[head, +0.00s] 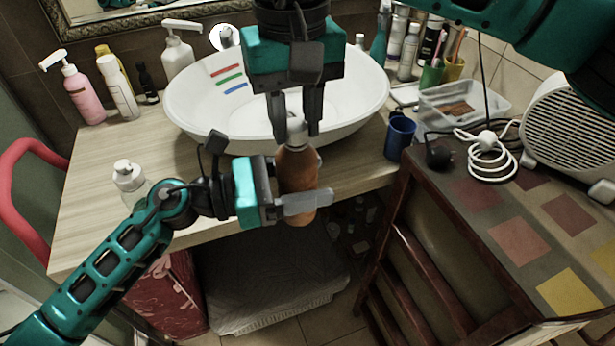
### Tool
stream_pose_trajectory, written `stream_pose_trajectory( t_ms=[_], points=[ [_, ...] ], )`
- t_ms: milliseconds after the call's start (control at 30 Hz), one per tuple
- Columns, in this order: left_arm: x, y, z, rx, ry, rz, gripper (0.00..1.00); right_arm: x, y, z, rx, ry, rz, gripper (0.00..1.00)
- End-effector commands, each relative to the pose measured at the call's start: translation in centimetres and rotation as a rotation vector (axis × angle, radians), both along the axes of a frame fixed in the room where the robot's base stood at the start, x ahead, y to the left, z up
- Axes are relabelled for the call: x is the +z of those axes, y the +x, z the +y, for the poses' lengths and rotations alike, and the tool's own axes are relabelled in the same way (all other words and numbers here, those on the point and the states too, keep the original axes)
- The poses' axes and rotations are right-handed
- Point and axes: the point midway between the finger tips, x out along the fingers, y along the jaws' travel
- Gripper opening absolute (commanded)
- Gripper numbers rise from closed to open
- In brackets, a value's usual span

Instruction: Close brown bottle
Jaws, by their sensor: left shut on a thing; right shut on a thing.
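The brown bottle (296,171) is upright in front of the basin, near the counter's front edge. My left gripper (294,203) comes in from the left and is shut around the bottle's lower body. A pale cap (297,131) is at the bottle's top. My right gripper (296,128) points down from above and is shut on the cap, one finger on each side. The fingers hide part of the cap, and I cannot tell how far it sits on the neck.
The white basin (190,113) stands right behind the grippers. Pump bottles (82,95) stand at the left. A blue cup (399,138), a clear box (490,100) and a white coiled cord (488,155) are at the right. The counter (100,215) has free room at the front left.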

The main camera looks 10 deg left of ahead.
Motion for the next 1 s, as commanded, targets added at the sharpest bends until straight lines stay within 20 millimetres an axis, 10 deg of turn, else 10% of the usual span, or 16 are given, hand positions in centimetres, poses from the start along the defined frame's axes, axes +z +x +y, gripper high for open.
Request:
stream_pose_trajectory(
  t_ms=[1000],
  points=[
    [0.06,0.02,0.01,0.000,-0.001,-0.001,0.00,-0.10,0.08,0.02,-1.955,0.001,-0.003,0.00]
  ],
)
